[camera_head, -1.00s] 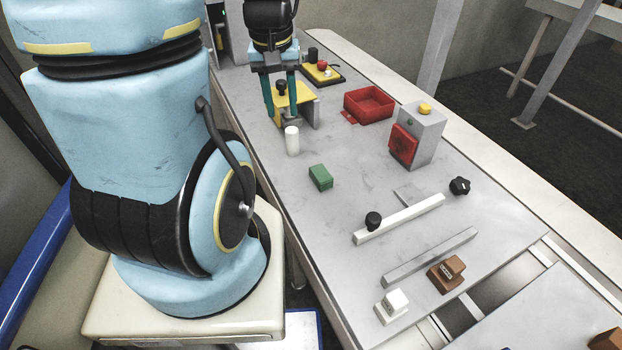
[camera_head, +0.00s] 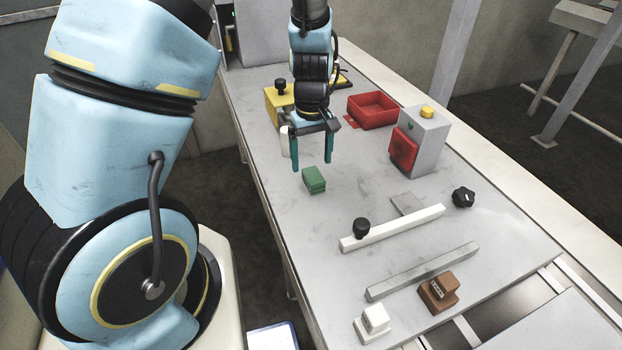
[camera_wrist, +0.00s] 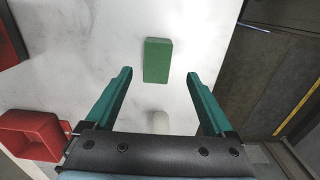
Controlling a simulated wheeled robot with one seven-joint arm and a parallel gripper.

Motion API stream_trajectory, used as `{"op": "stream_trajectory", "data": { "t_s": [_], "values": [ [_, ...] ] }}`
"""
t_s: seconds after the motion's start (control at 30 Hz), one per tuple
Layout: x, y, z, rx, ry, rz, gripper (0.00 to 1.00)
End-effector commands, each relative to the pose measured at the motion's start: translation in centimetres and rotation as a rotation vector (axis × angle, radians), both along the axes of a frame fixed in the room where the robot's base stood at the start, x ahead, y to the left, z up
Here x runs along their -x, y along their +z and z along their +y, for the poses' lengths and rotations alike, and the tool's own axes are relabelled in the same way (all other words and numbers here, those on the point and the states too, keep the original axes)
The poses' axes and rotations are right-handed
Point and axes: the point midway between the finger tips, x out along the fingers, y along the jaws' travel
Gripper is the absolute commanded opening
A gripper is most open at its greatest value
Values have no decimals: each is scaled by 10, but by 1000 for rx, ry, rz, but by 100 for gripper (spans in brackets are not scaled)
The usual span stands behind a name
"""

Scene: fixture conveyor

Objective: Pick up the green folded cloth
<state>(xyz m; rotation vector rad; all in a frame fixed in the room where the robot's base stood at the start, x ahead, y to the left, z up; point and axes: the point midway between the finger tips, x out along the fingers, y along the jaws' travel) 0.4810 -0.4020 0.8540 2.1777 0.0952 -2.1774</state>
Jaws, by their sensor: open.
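The green folded cloth (camera_head: 314,180) is a small block-like bundle lying on the grey table top, near its left edge in the head view. In the wrist view the cloth (camera_wrist: 157,61) lies ahead of the fingertips, roughly centred between them. My gripper (camera_head: 311,166) is open and empty, with its teal fingers pointing down. It is above the table and just behind the cloth in the head view, apart from it. The gripper (camera_wrist: 160,75) also shows in the wrist view with its two fingers wide apart.
A white cylinder (camera_head: 291,143) stands close behind my gripper; it shows between the finger bases in the wrist view (camera_wrist: 160,123). A red bin (camera_head: 373,112), a grey box with a red front (camera_head: 428,140) and a white bar (camera_head: 392,229) stand on the table. The table around the cloth is clear.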

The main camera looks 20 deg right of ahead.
Motion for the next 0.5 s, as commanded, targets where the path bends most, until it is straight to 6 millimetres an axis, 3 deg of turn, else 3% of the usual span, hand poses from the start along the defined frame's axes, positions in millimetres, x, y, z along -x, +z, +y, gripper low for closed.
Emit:
{"op": "stream_trajectory", "data": {
  "t_s": [0.27, 0.5],
  "values": [
    [-1, -19, -1, -2, 0, 2, 88],
    [-2, -49, -3, -1, -1, 2, 88]
  ]
}}
